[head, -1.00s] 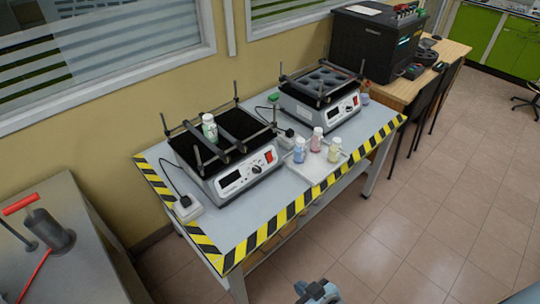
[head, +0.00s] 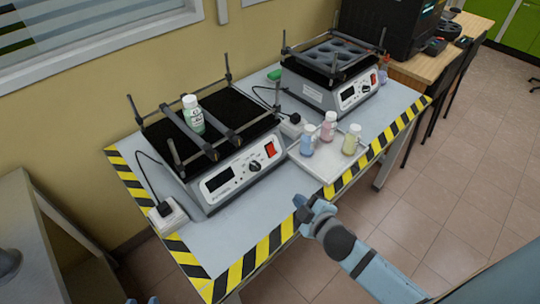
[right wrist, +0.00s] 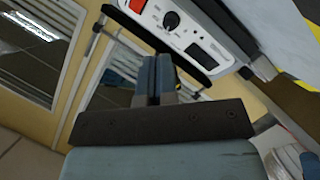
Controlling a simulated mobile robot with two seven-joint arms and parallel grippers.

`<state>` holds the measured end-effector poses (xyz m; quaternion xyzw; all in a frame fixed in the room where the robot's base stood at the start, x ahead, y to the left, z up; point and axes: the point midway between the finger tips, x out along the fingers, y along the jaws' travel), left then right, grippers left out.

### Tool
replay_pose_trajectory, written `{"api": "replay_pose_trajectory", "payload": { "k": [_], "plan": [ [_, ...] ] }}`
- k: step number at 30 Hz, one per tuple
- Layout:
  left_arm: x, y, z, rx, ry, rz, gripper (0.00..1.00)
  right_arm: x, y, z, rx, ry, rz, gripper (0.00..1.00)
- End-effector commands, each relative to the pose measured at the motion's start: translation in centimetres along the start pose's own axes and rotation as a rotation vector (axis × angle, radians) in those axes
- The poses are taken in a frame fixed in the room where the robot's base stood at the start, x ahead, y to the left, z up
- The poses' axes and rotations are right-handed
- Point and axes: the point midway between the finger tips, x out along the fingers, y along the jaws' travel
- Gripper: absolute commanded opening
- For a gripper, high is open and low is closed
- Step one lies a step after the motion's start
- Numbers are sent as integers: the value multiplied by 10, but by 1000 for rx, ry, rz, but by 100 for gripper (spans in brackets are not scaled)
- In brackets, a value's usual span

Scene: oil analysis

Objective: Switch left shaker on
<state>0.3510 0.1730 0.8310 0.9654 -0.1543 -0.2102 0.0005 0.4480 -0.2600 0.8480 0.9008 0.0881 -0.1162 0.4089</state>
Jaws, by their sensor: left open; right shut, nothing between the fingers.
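The left shaker (head: 212,150) stands on the grey table, with a green-labelled bottle (head: 193,115) held between its bars. Its front has a dark display (head: 219,178), a black knob (head: 255,167) and a red switch (head: 270,150). The right wrist view shows the red switch (right wrist: 137,5) at the top edge, the knob (right wrist: 171,19) and the display (right wrist: 201,53). My right gripper (head: 308,208) is shut and empty, in front of the shaker and apart from it. Only the tips of my left gripper (head: 142,300) show at the bottom edge; it is open.
A tray (head: 318,167) with three small bottles lies right of the left shaker. The right shaker (head: 335,82) stands behind it. A power socket (head: 168,217) with a cable is at the table's left. Striped tape (head: 262,250) marks the table's front edge.

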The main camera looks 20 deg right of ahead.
Motion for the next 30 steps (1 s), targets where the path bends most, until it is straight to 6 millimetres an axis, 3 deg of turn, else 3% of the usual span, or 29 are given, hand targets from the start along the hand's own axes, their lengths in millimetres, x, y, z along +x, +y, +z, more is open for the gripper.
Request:
{"api": "replay_pose_trajectory", "payload": {
  "k": [1, 15, 24, 30],
  "plan": [
    [9, 0, 14, -2, 16, 5, 43, 13, -2, 10, -63, 15, 35, 0],
    [38, 10, 45, -30, 141, 53, 43, 75, 49, 20, -643, 83, 388, 0],
    [48, 16, 59, -45, 209, 82, 43, 91, 76, 15, -944, 81, 610, 0],
    [49, 18, 60, -51, 229, 91, 43, 92, 86, 10, -1038, 72, 681, 0]
  ]
}}
